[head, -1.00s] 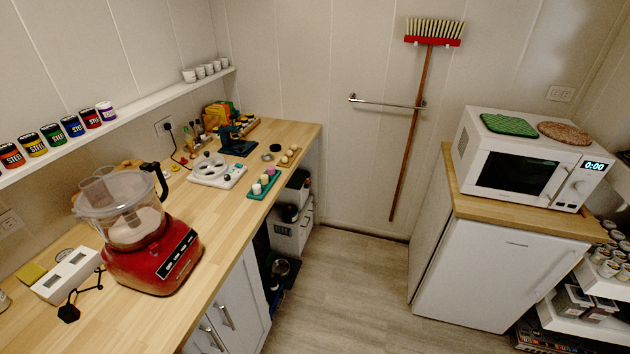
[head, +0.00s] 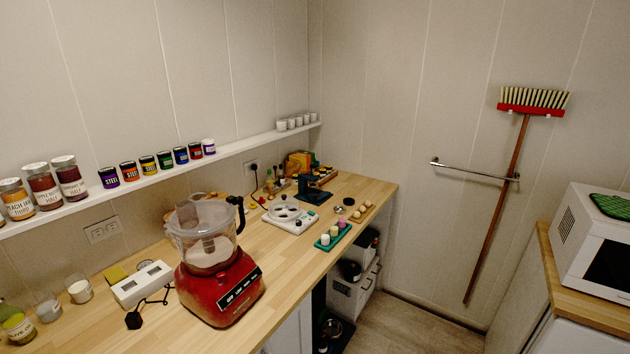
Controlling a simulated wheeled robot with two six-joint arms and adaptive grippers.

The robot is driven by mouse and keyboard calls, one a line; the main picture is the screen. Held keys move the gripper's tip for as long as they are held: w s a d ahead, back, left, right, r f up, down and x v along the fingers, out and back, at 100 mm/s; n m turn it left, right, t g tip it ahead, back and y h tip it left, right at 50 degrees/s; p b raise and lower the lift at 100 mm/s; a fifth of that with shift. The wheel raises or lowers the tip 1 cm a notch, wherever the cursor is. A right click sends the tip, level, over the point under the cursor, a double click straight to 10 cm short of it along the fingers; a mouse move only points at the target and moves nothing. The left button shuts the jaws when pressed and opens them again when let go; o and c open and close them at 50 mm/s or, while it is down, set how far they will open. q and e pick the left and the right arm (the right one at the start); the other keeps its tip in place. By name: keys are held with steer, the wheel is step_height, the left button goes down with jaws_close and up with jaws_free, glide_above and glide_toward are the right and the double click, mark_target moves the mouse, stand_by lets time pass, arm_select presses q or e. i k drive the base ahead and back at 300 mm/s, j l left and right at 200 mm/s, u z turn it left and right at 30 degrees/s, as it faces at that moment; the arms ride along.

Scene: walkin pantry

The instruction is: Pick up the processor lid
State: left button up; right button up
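A red food processor (head: 222,287) stands on the wooden counter in the lower left of the head view. Its clear bowl (head: 208,258) holds something pale. A clear lid with a feed tube (head: 189,214) appears to sit on top of the bowl; being see-through, its exact edge and seating are hard to tell. A black handle (head: 237,212) rises at the bowl's right side. Neither of my grippers is in view.
A white two-slot box (head: 143,284) with a black cord lies left of the processor. A white appliance with round openings (head: 289,216) stands behind it. Jars line the wall shelf (head: 170,171). The counter (head: 290,262) is bare just right of the processor.

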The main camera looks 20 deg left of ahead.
mark_target(190, 218)
steer(key=u, duration=1.35)
